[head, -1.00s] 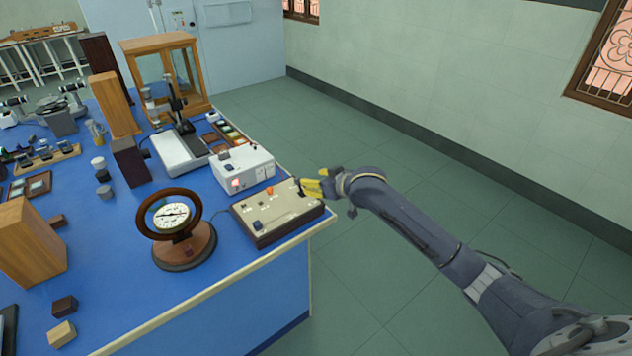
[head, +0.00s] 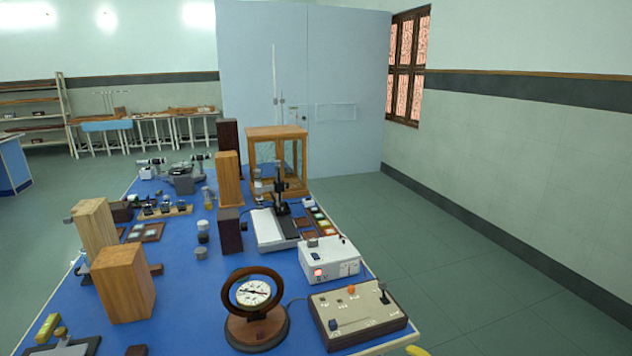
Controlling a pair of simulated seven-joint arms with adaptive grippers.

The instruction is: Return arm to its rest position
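Only a small yellow piece of my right gripper (head: 417,350) shows, at the bottom edge of the head view, just off the bench's near right corner. The rest of it and its arm are out of frame, so its opening cannot be seen. The beige control box (head: 350,318) with a black lever and an orange knob sits on the blue bench (head: 190,290), a little up and left of that yellow piece. They look apart. My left gripper is not in view.
A round dial meter (head: 255,308) stands left of the control box. A white instrument box (head: 330,260) is behind it. Wooden blocks (head: 124,283) and a glass-sided wooden case (head: 277,135) stand on the bench. The floor (head: 440,260) to the right is clear.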

